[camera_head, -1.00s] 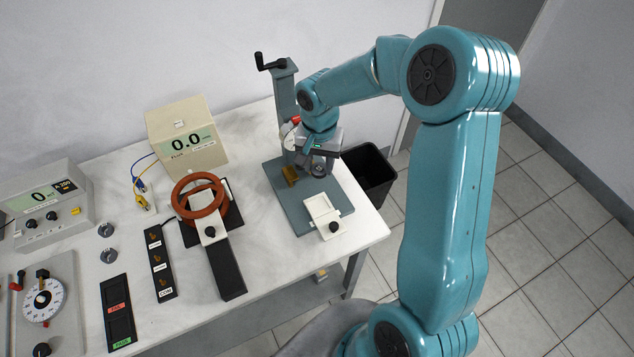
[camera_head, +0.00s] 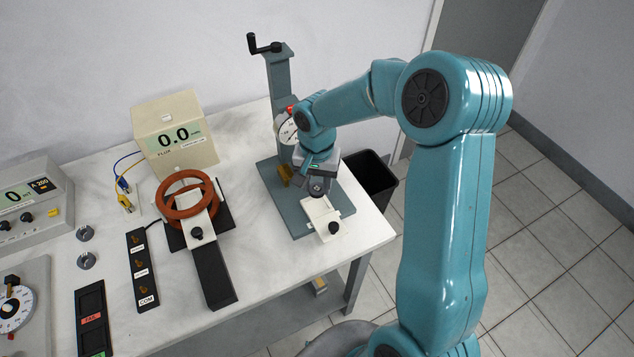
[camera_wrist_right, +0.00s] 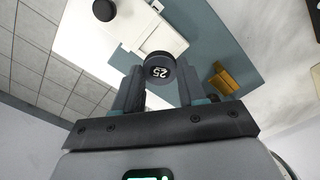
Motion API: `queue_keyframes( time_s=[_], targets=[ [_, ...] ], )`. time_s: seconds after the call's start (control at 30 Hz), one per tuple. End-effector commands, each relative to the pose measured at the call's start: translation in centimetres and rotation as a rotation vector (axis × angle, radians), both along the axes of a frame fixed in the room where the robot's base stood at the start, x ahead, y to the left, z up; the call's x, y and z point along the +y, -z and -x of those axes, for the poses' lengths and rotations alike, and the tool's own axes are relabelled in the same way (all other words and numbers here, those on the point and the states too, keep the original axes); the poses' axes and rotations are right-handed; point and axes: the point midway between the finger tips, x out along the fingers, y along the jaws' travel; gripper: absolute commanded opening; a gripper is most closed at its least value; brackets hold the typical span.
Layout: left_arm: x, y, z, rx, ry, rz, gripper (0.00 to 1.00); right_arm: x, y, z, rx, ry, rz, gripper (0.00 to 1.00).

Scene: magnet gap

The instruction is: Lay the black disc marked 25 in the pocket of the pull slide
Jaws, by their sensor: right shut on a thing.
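My right gripper (camera_head: 317,188) is shut on the black disc marked 25 (camera_wrist_right: 160,69). The disc sits between the two fingertips, its white number facing the wrist camera. The gripper is over the back end of the white pull slide (camera_head: 326,222), which has a black knob (camera_head: 333,228) at its front. The slide (camera_wrist_right: 125,32) also shows beyond the disc in the right wrist view. The gripper hides the back of the slide in the head view, and I cannot tell the disc's exact height above it. My left gripper is not in view.
The slide lies on the grey base plate (camera_head: 291,222) of a crank stand with a dial gauge. A brass block (camera_wrist_right: 225,80) stands beside it. An orange coil (camera_head: 186,211) and a flux meter (camera_head: 174,135) are to the left. A black bin (camera_head: 372,178) stands off the table's right edge.

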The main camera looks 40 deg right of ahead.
Motion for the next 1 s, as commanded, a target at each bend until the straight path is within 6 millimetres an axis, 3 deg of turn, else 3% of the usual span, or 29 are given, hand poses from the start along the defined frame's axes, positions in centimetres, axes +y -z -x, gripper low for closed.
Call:
queue_keyframes(
  time_s=[0.27, 0.73, 1.0],
  targets=[
    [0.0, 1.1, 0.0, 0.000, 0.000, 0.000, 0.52, 0.0, 0.9, 0.0, -0.002, -0.023, -0.001, 0.14],
    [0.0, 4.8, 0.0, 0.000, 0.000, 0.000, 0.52, 0.0, 4.9, 0.0, -0.002, -0.023, -0.001, 0.14],
    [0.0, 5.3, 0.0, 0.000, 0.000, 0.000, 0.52, 0.0, 5.6, 0.0, -0.002, -0.023, -0.001, 0.14]
  ],
)
